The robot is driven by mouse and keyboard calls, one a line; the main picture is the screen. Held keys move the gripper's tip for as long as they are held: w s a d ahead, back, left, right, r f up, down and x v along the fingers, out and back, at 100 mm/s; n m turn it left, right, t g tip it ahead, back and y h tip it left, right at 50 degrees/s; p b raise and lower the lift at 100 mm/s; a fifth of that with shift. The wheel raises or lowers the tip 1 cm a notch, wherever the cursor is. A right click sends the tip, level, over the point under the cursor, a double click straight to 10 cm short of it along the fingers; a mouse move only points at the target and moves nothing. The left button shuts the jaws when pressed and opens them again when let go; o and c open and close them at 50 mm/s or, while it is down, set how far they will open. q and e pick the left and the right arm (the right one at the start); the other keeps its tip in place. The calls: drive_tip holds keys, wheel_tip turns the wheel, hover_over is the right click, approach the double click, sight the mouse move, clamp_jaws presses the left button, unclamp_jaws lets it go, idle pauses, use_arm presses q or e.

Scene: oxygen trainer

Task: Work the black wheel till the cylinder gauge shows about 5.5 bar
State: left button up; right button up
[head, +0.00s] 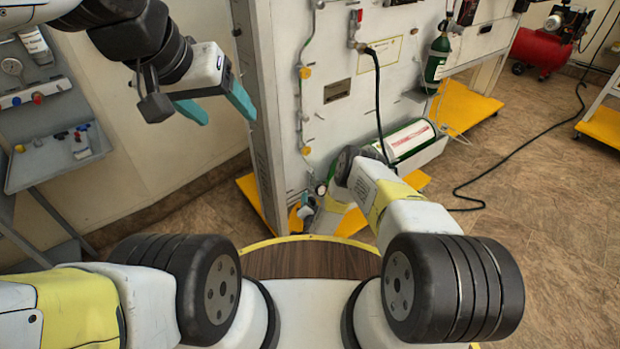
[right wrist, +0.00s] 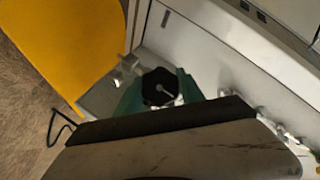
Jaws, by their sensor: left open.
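The black wheel (right wrist: 160,87) is in the right wrist view, with a pale pointer line on its face. The teal fingers of my right gripper (right wrist: 158,92) lie on both sides of it and it fills the space between them. In the head view that gripper (head: 306,212) is low at the panel's front edge, mostly hidden behind my right arm, and the wheel cannot be made out. A small round gauge (head: 321,188) shows beside it; its reading is too small to tell, and I cannot tell if it is the cylinder gauge. My left gripper (head: 215,108) is open and empty, left of the panel.
The grey panel (head: 340,110) carries valves and a black hose (head: 377,100). A green and white cylinder (head: 408,138) lies at its foot; a small green cylinder (head: 436,58) hangs above. A grey tray stand (head: 58,160) stands left. Yellow bases (head: 465,105) stick out over the floor.

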drive_tip(key=c, duration=0.7)
drive_tip(key=shift+a+n+g+h, duration=0.1)
drive_tip(key=shift+n+g+h, duration=0.3)
drive_tip(key=shift+n, duration=0.6)
drive_tip(key=shift+n+h, duration=0.5)
drive_tip(key=o, duration=1.3)
drive_tip(key=shift+o, duration=0.2)
drive_tip(key=v, duration=0.8)
